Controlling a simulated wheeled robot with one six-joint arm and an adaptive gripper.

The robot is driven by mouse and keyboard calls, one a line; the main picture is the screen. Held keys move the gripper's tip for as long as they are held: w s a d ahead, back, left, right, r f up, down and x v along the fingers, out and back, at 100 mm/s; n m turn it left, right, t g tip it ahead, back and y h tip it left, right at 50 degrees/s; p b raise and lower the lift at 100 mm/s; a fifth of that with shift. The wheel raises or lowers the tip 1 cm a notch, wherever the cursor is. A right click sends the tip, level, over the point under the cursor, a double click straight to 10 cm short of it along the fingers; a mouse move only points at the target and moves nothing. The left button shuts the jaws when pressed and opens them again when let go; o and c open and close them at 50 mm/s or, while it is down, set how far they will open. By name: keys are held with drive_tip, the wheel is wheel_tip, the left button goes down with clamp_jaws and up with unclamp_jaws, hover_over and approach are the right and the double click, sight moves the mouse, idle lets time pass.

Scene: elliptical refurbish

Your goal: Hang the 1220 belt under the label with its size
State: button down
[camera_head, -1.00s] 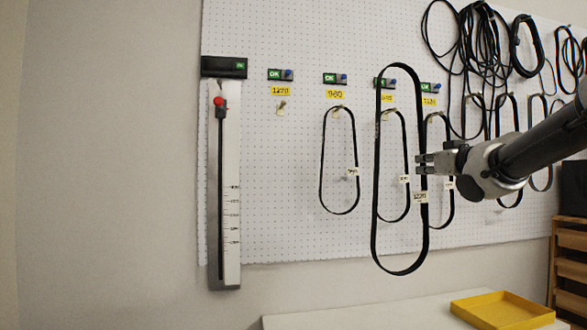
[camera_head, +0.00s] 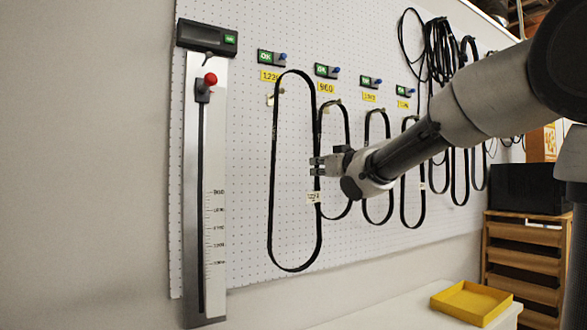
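The long black belt (camera_head: 271,200) hangs upright in a tall loop in front of the pegboard, with a white size tag (camera_head: 313,197) on its right strand; the tag print is too small to read for sure. My gripper (camera_head: 315,166) is shut on that right strand, just above the tag. The top of the loop is beside the leftmost yellow label (camera_head: 270,76), which appears to read 1220. A peg (camera_head: 271,99) below this label shows at the loop's upper left strand. I cannot tell whether the belt touches the peg.
Shorter belts (camera_head: 349,150) hang to the right under other labels, such as the 960 label (camera_head: 326,88). A measuring gauge (camera_head: 210,130) with a red knob stands close on the left. A yellow tray (camera_head: 472,302) lies on the white table (camera_head: 400,312) below.

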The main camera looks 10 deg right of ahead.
drive_tip(key=shift+x, duration=0.9)
drive_tip(key=x, duration=0.3)
drive_tip(key=f+x, duration=0.1)
drive_tip(key=x, duration=0.5)
drive_tip(key=shift+w+f, duration=0.1)
drive_tip(key=shift+f, duration=0.2)
drive_tip(key=shift+w+a+f, duration=0.1)
drive_tip(key=shift+f, duration=0.35)
drive_tip(key=c, duration=1.6)
unclamp_jaws()
drive_tip(key=shift+o, duration=0.2)
